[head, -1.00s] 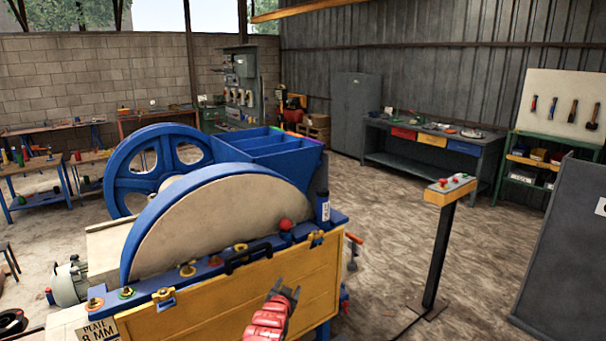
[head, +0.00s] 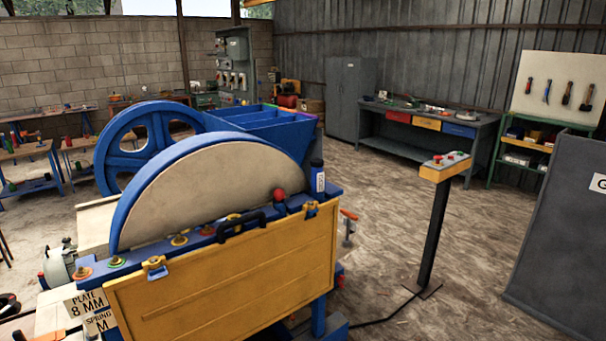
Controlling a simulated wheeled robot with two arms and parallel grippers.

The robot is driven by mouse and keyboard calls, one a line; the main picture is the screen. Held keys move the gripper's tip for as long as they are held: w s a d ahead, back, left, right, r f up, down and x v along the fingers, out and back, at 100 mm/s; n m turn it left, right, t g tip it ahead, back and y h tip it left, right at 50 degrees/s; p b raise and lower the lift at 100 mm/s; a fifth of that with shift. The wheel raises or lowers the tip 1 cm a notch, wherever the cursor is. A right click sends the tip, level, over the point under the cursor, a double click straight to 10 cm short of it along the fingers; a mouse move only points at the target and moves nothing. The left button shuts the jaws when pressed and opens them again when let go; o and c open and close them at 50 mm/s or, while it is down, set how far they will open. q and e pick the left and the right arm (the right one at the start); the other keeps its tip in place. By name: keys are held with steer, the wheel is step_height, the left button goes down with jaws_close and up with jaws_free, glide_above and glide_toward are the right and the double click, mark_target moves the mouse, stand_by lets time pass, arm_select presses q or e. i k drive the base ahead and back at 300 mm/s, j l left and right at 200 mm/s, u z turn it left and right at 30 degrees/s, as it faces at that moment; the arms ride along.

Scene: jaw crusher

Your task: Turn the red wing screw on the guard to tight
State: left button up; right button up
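The crusher's yellow front panel (head: 225,285) hangs below a blue top rail, with a black handle (head: 241,226) and yellow latches at its upper left (head: 154,266) and upper right (head: 311,209). A half-round cream guard with a blue rim (head: 205,195) stands behind it. A red ball knob (head: 279,194) sits at the guard's right end. An orange-red handle-like part (head: 348,214) sticks out past the panel's right edge. I cannot tell which red part is the wing screw, or how tight it is. Neither gripper is in view.
A blue flywheel (head: 150,150) and blue hopper (head: 265,130) stand behind the guard. A control post (head: 432,230) stands to the right, its cable on the floor. A grey cabinet (head: 560,235) is at far right. Floor between crusher and post is clear.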

mark_target(341, 278)
steer(key=i+l, duration=0.3)
steer(key=i, duration=0.2)
steer(key=i+l, duration=0.65)
steer(key=i, duration=0.3)
